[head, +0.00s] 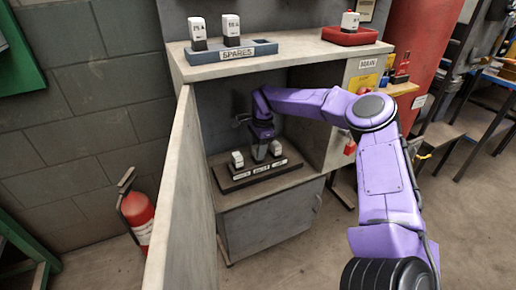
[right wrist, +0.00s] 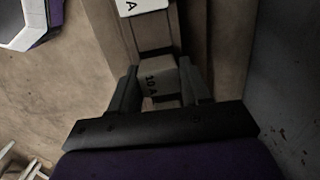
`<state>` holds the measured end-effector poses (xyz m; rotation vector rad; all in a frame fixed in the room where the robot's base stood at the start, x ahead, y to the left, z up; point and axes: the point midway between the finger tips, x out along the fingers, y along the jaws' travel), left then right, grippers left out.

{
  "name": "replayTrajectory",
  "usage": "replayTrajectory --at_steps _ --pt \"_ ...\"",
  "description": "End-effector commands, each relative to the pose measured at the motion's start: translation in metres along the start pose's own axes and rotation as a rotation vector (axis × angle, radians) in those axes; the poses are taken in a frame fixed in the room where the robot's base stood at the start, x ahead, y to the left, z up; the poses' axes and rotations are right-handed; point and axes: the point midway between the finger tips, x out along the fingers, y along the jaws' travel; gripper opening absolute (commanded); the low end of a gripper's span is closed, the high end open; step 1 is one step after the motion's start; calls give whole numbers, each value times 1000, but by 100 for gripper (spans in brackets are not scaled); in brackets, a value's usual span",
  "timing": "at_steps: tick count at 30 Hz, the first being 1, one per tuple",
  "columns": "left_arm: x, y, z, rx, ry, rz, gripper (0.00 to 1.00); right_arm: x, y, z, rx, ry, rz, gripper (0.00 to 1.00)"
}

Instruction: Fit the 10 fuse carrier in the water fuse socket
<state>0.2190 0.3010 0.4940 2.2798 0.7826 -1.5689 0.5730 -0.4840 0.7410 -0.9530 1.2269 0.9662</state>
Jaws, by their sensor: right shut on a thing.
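My right gripper (head: 263,148) reaches down inside the cabinet over the middle of the dark fuse board (head: 236,184). White carriers stand on the board at left (head: 237,159) and right (head: 276,148). Three small labels on the board's front are too small to read. My left gripper is not in view.
A blue-grey SPARES tray (head: 262,48) on the cabinet top holds two carriers (head: 197,33) (head: 230,29). A red block (head: 349,37) there holds another. The cabinet's side panel (head: 176,190) stands left of the board. A fire extinguisher (head: 137,213) stands by the wall.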

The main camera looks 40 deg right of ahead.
Motion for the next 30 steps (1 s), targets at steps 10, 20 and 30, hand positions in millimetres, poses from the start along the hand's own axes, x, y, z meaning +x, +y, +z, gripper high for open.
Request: replayTrajectory --at_steps 10,20,30 --pt "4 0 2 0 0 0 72 7 0 0 0 0 -1 14" --pt "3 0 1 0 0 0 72 7 0 0 0 0 0 77" --pt "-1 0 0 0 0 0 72 -36 -1 0 0 -1 -5 77"
